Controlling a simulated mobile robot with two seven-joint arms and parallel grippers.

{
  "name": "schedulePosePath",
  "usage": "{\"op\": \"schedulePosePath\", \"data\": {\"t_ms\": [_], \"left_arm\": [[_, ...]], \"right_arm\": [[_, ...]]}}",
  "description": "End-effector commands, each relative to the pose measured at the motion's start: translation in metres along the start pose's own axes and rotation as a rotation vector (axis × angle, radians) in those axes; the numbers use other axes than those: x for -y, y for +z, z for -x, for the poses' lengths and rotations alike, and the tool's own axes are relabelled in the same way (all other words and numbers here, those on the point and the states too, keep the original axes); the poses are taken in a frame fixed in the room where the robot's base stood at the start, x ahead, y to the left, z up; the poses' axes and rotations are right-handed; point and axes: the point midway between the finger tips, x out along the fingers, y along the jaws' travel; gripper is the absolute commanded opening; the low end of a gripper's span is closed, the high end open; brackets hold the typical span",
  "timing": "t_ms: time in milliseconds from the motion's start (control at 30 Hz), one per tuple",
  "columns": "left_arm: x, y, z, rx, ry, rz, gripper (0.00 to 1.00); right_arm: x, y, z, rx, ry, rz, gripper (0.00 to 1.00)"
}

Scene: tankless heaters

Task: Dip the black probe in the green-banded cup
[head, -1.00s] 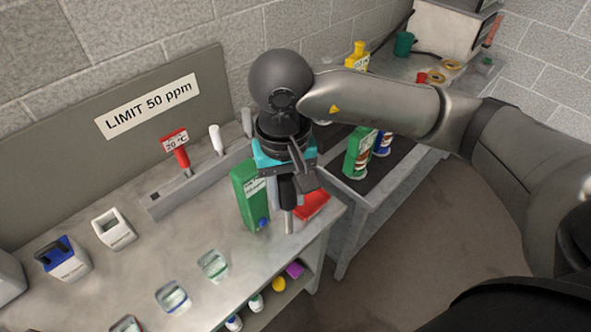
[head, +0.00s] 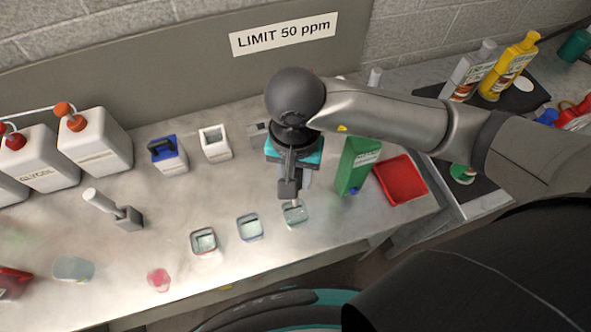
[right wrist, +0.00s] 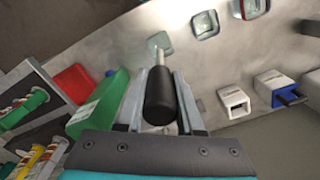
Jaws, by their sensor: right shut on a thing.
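My right gripper (head: 291,188) points down and is shut on the black probe (right wrist: 159,98). In the right wrist view the probe's black handle lies between the fingers, with a thin pale metal tip beyond it. A small clear cup with a greenish tint (head: 296,215) stands below; it also shows in the right wrist view (right wrist: 160,42). The tip overlaps this cup in both views; I cannot tell whether it is inside or just above. The cup's band is too faint to read surely. My left gripper is not in view.
A blue-banded cup (head: 250,228) and a red-banded cup (head: 204,241) stand to the left. A green box (head: 357,165) and red tray (head: 402,180) are to the right. White and blue-topped containers (head: 215,143) stand behind. The bench's front edge is close.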

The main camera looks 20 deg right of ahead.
Motion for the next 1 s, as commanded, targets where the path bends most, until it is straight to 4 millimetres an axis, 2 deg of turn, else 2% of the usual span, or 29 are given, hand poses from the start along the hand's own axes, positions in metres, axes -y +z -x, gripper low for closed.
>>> {"op": "schedulePosePath", "data": {"t_ms": [267,600,800,1000], "left_arm": [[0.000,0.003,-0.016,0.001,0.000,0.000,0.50],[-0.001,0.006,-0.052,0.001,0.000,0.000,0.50],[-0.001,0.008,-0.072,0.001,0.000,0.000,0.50],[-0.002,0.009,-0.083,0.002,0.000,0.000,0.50]], "right_arm": [[0.000,0.000,-0.029,0.001,0.001,0.000,0.00],[0.000,0.000,-0.061,-0.001,-0.001,0.003,0.00],[0.000,-0.001,-0.078,-0.002,-0.001,0.002,0.00],[0.000,0.000,-0.087,0.000,0.000,0.002,0.00]]}}
